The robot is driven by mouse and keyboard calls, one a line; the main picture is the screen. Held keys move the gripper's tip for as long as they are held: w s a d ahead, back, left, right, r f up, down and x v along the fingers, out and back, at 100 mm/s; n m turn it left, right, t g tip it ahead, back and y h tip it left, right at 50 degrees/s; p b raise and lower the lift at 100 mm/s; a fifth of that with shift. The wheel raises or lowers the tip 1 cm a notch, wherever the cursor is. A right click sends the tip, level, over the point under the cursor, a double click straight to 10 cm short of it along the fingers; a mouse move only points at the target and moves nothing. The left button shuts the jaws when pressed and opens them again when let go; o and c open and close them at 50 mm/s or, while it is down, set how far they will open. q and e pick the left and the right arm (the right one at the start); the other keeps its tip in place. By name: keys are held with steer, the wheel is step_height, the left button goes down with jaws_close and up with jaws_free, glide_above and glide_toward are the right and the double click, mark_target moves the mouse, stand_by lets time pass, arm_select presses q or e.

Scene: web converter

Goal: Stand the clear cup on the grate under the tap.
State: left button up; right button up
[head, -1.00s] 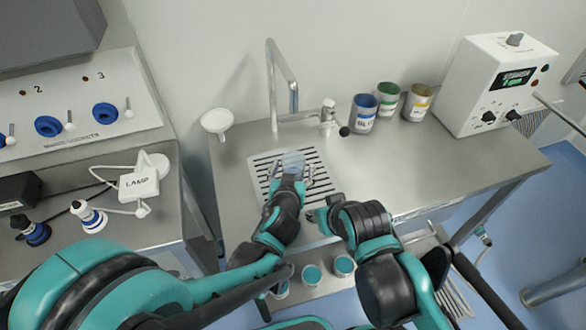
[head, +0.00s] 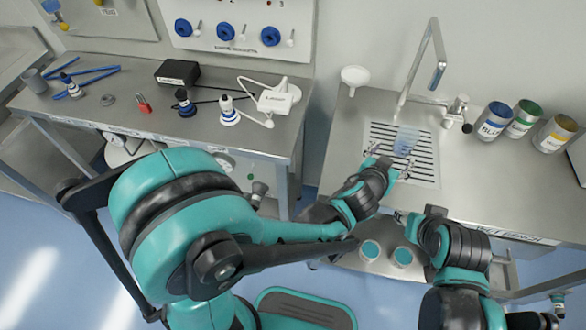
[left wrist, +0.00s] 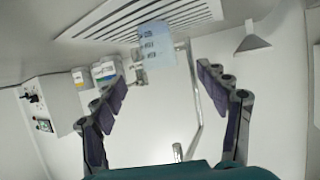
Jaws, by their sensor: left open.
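The clear cup (head: 406,139), bluish and see-through, stands upright on the slotted grate (head: 428,178). The tap (head: 437,62) is a tall bent metal pipe rising behind the grate; I cannot tell whether its outlet is exactly above the cup. My left gripper (head: 391,163) is open just in front of the cup. In the left wrist view, which is upside down, the cup (left wrist: 157,45) with dark markings shows beyond the spread fingers (left wrist: 162,88), not clasped by them. My right gripper (head: 402,217) is near the bench's front edge; its fingers are too unclear to read.
A small valve (head: 459,112) and several labelled tins, one blue (head: 492,122), stand right of the grate. A white funnel (head: 354,78) is at its left. The left bench holds a lamp (head: 278,97). Two teal-topped containers (head: 370,251) sit below the wet bench.

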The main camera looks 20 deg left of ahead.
arm_select(q)
steer(key=s+a+r+n+g+y, duration=0.1)
steer(key=a+y, duration=0.1)
steer(key=a, duration=0.7)
steer(key=s+a+r+n+g+y, duration=0.1)
steer(key=s+a+n, duration=0.1)
steer(key=a, duration=0.6)
steer(key=s+a+f+n+g+y, duration=0.1)
steer(key=s+a+g, duration=0.2)
steer(key=s+a, duration=1)
steer(key=shift+s+g+y, duration=0.3)
steer(key=shift+s+y, duration=0.1)
steer(key=shift+s, duration=0.3)
steer(key=shift+f, duration=0.1)
